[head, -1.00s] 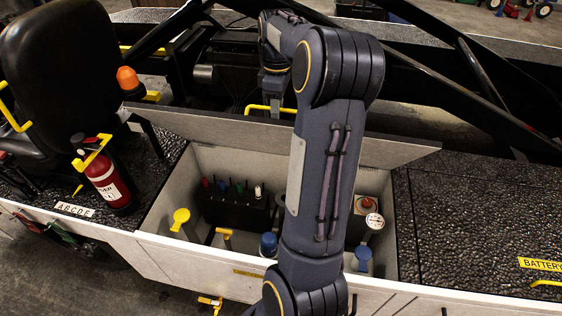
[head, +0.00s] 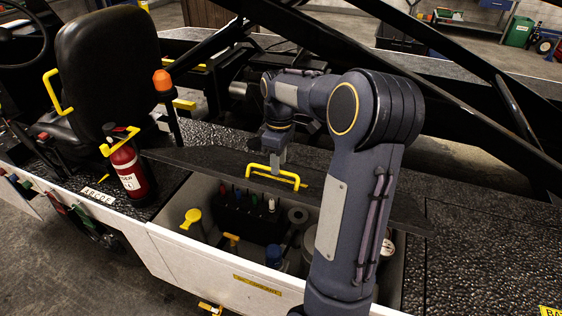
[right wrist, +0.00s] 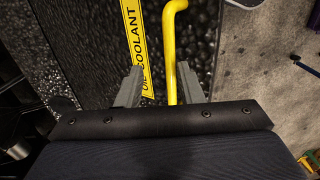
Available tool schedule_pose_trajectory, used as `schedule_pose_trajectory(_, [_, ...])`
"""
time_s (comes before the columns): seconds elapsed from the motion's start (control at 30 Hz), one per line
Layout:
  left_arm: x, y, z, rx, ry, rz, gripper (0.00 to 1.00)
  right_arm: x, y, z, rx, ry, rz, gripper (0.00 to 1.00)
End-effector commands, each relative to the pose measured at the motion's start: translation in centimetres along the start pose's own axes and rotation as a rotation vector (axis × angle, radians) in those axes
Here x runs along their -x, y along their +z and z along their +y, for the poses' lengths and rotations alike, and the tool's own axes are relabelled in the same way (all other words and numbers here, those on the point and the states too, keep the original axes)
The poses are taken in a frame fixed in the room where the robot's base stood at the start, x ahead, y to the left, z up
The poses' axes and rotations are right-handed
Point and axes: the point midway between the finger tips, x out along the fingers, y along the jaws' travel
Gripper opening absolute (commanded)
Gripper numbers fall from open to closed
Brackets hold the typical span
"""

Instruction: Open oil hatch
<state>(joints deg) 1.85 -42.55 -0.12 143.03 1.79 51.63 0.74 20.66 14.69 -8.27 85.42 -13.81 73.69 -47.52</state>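The oil hatch lid (head: 225,159) is a dark textured panel, raised and tilted over its compartment. Its yellow handle (head: 275,177) is on the upper face. My right gripper (head: 279,160) is at the handle. In the right wrist view, the fingers of the right gripper (right wrist: 160,78) stand apart with the yellow handle (right wrist: 169,45) between them, close to the right finger. A gap shows on the other side. A yellow "OIL COOLANT" label (right wrist: 136,40) lies beside the handle. My left gripper is not in view.
The open compartment holds a yellow cap (head: 192,216), a blue cap (head: 273,255) and a gauge (head: 387,247). A red fire extinguisher (head: 129,170), an orange beacon (head: 163,81) and a black seat (head: 110,70) stand to the left. Black diagonal bars rise behind.

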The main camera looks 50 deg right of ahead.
Motion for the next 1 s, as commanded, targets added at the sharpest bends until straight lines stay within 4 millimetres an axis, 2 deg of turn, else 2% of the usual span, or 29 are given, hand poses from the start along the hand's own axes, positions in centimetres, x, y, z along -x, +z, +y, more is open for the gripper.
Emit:
schedule_pose_trajectory(0.17, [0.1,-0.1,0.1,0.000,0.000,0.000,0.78,0.2,0.0,0.0,0.000,0.001,0.001,0.33])
schedule_pose_trajectory(0.63, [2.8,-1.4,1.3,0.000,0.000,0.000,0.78,3.3,0.0,1.1,-0.001,0.000,-0.001,0.33])
schedule_pose_trajectory(1.0, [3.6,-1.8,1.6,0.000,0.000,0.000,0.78,5.6,0.0,2.0,-0.001,0.001,0.000,0.33])
